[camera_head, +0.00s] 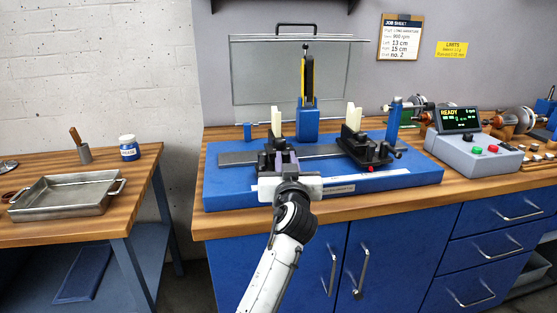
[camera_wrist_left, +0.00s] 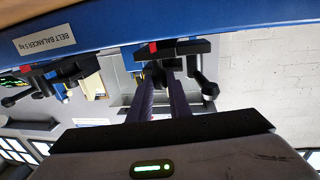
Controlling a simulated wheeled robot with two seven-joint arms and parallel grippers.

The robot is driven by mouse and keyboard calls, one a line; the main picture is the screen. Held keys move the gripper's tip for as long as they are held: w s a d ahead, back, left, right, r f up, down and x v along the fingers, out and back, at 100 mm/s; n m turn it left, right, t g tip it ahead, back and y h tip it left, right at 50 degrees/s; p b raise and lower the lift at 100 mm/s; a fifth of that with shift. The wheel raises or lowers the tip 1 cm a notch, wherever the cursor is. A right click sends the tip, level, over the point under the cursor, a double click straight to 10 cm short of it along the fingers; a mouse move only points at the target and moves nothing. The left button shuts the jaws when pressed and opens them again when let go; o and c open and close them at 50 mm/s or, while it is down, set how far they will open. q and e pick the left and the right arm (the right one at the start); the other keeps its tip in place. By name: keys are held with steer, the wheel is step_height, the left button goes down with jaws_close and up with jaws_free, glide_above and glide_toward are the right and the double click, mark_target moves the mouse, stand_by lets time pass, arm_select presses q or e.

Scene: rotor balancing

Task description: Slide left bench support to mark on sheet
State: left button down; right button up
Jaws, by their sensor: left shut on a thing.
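The left bench support (camera_head: 277,122), black with a cream upright, stands on the grey rail (camera_head: 238,157) of the blue balancer base (camera_head: 225,190). My left gripper (camera_head: 287,165) is at its front and hides its lower part. In the left wrist view, which is upside down, the fingers (camera_wrist_left: 163,96) are shut on the black lower part of the support (camera_wrist_left: 186,47), beside a red marker (camera_wrist_left: 153,46). The job sheet (camera_head: 400,37) on the wall appears to read left 13 cm, right 15 cm. The rail's scale is not readable. My right gripper is not in view.
The right bench support (camera_head: 352,118) stands farther right on the rail, with a red tip at its front. A blue post with a yellow-and-black upright (camera_head: 307,120) stands behind. A control box (camera_head: 472,150) reads READY on the right. The rail left of the left support is clear.

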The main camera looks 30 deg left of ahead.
arm_select(q)
steer(key=shift+s+a, duration=0.25)
steer(key=shift+w+d, duration=0.1)
steer(key=shift+d, duration=0.05)
steer(key=c, duration=1.7)
jaws_free()
steer(key=shift+w, duration=0.1)
steer(key=shift+o, duration=0.2)
steer(key=v, duration=0.7)
steer(key=shift+s+d+b, duration=0.2)
steer(key=shift+b, duration=0.15)
